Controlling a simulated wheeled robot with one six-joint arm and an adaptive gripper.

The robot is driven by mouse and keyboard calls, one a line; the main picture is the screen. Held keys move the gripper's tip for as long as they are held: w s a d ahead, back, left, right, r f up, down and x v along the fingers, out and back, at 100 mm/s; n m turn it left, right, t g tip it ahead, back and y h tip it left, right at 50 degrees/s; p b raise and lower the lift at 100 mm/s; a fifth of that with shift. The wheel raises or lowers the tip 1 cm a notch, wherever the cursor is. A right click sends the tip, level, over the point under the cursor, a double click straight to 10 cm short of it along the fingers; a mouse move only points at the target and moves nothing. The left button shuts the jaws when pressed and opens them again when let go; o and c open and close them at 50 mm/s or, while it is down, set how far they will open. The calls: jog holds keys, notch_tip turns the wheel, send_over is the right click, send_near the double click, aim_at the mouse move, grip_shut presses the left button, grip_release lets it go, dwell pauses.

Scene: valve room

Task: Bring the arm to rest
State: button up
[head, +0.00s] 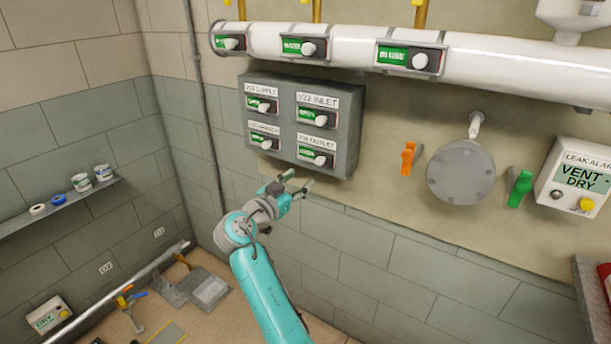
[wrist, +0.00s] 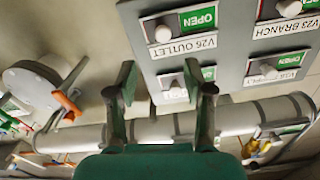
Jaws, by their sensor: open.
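My arm (head: 265,290) is teal and reaches up from the bottom of the head view. My gripper (head: 297,182) is at its end, just below the lower edge of a grey valve panel (head: 349,135). In the wrist view my gripper (wrist: 160,82) has its two fingers spread apart with nothing held between them. The panel (wrist: 225,55) shows there upside down, with knobs and green OPEN indicators beyond the fingertips. I cannot tell whether a finger touches the panel.
A white pipe (head: 490,62) with several knobs runs above the panel. An orange lever (head: 408,158), a round grey cover (head: 461,172), a green lever (head: 520,188) and a leak alarm box (head: 578,182) reading VENT DRY are right. A shelf (head: 60,208) is left. The wall below the panel is clear.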

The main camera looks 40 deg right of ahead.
jog(key=shift+s+a, duration=0.1)
jog(key=shift+a, duration=0.25)
dwell(0.3)
jog(key=s+a+f+n+t+y, duration=0.25)
jog(key=s+f+n, duration=0.2)
jog(key=f, duration=0.45)
jog(key=s+a+f+n+t+y, duration=0.25)
jog(key=s+a+f, duration=0.2)
jog(key=f, duration=0.45)
jog(key=s+a+f+n+t+y, duration=0.15)
jog(key=s+f+n+y, duration=0.3)
jog(key=f, duration=0.45)
jog(key=s+a+f+n+y, duration=0.1)
jog(key=s+a+n+y, duration=0.15)
jog(key=s, duration=0.55)
jog(key=s+a+f+n+t+y, duration=0.15)
jog(key=s+a, duration=0.25)
jog(key=s, duration=0.4)
jog(key=s+a+f+n+y, duration=0.15)
jog(key=s+a, duration=0.25)
jog(key=s, duration=0.4)
jog(key=s+a+r+y, duration=0.2)
jog(key=s+r, duration=0.8)
jog(key=s, duration=0.5)
jog(key=shift+r+m+t, duration=0.3)
jog(key=shift+r+m, duration=0.1)
